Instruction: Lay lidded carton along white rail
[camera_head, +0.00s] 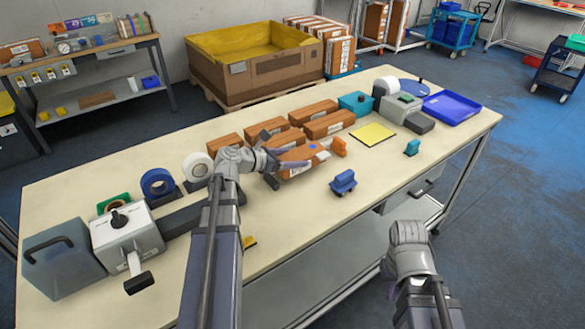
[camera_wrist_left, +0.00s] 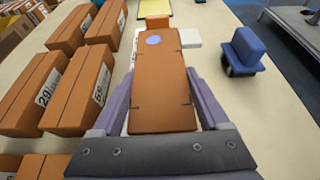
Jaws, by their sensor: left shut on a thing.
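My left gripper (camera_head: 285,168) is shut on a brown carton with a blue round mark on top. In the left wrist view the carton (camera_wrist_left: 162,85) lies lengthwise between the two purple fingers (camera_wrist_left: 160,108). Its height above the table is hard to judge. A white piece (camera_wrist_left: 190,38) shows at the carton's far right side, and some white shows at its left; I cannot tell whether these are the white rail. An orange block (camera_wrist_left: 157,21) is beyond the carton's far end. My right arm's wrist is at the lower right in the head view; its fingers are not clear.
Several brown cartons (camera_head: 321,125) lie in rows left of and behind the held one. A blue stamp-like object (camera_head: 343,183) stands to its right. A yellow sheet (camera_head: 372,134), a blue tray (camera_head: 451,107) and a grey machine (camera_head: 127,238) are on the table (camera_head: 290,235).

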